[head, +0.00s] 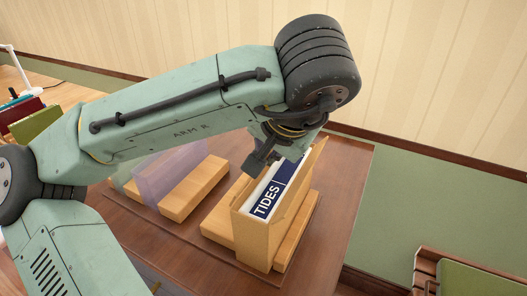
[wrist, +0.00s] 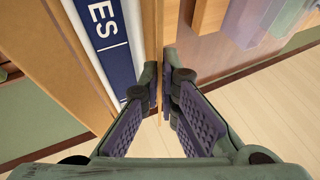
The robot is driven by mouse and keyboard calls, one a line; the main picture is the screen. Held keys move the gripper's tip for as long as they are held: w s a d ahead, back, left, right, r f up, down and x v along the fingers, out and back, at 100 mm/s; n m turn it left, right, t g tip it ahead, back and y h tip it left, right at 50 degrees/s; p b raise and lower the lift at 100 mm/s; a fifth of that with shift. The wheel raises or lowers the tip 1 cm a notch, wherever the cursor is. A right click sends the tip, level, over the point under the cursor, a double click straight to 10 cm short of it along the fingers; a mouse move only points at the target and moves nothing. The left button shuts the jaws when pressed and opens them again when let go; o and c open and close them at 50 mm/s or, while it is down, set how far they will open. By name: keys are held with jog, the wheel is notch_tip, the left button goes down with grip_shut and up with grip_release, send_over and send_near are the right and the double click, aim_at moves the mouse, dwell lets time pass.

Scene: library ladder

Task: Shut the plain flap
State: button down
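A wooden case (head: 254,237) stands on the table with a dark blue book (head: 268,201) marked TIDES in it, spine up. A tall wooden panel (head: 318,158) rises on the case's right side, tilted up past the book's top; it looks like a flap, but I cannot tell if it is the plain one. My gripper (head: 262,160) points down at the upper left of the case, at its far end.
Red and green books (head: 35,122) are at far left. A green-topped wooden piece (head: 470,278) stands at lower right.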

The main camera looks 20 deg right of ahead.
jog(key=t, duration=0.1)
jog(key=t+y, duration=0.1)
jog(key=s+f+m+t+y, duration=0.1)
jog(key=shift+d+t+b, duration=0.4)
jog(key=shift+y, duration=0.4)
jog(key=c, duration=1.8)
grip_release()
jog(key=shift+c, duration=0.2)
